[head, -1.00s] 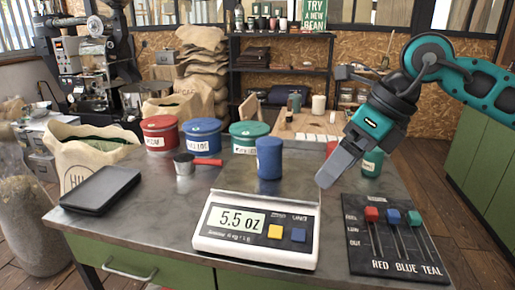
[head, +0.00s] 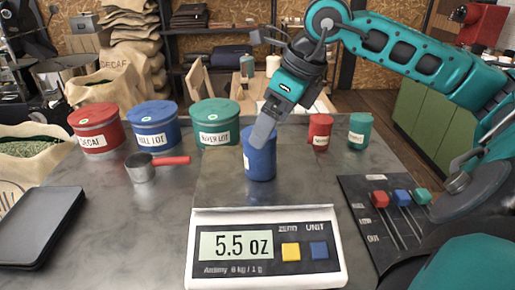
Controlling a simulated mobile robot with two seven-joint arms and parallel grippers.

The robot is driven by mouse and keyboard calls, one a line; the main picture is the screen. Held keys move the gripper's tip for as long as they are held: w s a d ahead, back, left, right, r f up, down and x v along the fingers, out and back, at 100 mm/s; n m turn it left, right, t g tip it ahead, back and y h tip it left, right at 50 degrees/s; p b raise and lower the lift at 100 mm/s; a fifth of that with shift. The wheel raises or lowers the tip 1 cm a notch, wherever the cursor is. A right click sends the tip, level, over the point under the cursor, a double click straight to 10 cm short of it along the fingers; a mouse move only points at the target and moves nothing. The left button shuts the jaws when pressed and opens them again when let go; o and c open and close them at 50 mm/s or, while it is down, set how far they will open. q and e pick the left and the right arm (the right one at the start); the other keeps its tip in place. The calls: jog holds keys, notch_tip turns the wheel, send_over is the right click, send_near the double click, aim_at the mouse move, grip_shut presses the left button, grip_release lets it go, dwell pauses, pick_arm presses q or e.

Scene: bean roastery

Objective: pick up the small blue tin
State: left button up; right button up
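The small blue tin (head: 260,166) stands upright behind the display of the white scale (head: 215,275), apparently on its metal plate. The scale reads 5.5 oz. My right gripper (head: 262,134) comes down from the upper right, and its grey fingers overlap the top of the tin in the head view. I see the fingers side-on, so I cannot tell whether they are spread or closed on the tin. The fingers hide part of the tin's lid and upper side. My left gripper is not in view.
Large red (head: 97,130), blue (head: 152,128) and teal (head: 215,125) tins stand at the back left, with a red-handled scoop (head: 143,170) before them. Small red (head: 319,132) and teal (head: 359,132) tins stand right. A slider panel (head: 368,215) lies front right, a black tray (head: 40,225) left.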

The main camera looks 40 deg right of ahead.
jog(key=x, duration=0.8)
jog(key=shift+a+p, duration=0.1)
jog(key=shift+p, duration=0.3)
jog(key=shift+r, duration=0.1)
jog(key=c, duration=1.1)
